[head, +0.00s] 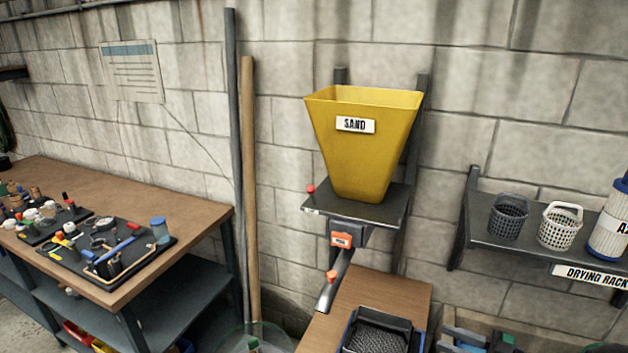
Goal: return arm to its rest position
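I cannot make out either of my grippers or arms in the head view. Whether any dark shape at the bottom edge is part of my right gripper is unclear. No held object can be seen.
A yellow sand hopper (362,150) stands on a wall bracket above a small wooden table (385,292) with a dark tray (383,335). A workbench (190,196) with tools is at left. A drying rack (470,243) with baskets is at right. Two poles (249,190) lean by the wall.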

